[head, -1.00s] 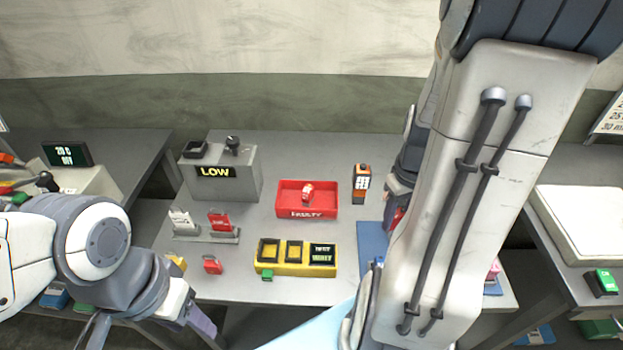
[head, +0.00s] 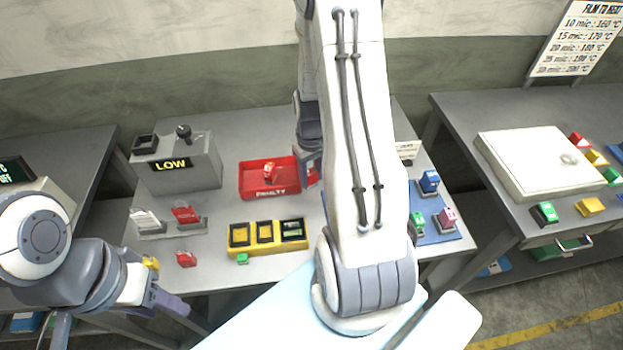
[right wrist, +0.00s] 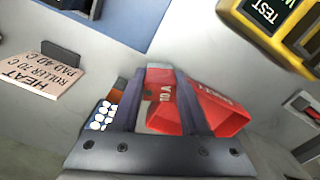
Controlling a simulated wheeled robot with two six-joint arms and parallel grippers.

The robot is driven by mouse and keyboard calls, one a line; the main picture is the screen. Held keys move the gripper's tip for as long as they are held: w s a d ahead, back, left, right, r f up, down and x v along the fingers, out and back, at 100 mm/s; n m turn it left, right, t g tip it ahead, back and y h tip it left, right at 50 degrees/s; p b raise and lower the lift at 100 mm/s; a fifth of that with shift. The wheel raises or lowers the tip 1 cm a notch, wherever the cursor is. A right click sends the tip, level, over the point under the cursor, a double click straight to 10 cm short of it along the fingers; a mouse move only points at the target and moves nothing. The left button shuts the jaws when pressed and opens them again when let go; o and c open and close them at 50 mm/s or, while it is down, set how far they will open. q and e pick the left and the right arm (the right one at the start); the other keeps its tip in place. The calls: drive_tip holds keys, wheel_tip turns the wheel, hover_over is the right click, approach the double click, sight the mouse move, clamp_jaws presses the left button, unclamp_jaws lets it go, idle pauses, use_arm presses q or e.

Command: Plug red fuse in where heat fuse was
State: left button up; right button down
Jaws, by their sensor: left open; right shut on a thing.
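Another red fuse (head: 269,173) sits in the tray. One red block (head: 186,259) lies on the table, and another (head: 185,214) stands in a grey holder. My left gripper (head: 172,304) is open at the table's front left. I cannot tell which socket held the heat fuse.
A yellow tester (head: 265,250) stands in front of the tray, and a grey LOW box (head: 178,168) behind left. A blue mat (head: 440,238) holds coloured blocks. A white-lidded unit (head: 515,165) with several coloured blocks is on the right table.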

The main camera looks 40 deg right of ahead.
sight(312, 188)
wheel_tip(312, 188, down, 2)
drive_tip(key=shift+f, duration=0.25)
drive_tip(key=shift+f, duration=0.1)
drive_tip(key=shift+f, duration=0.15)
drive_tip(key=shift+c, duration=2.1)
unclamp_jaws()
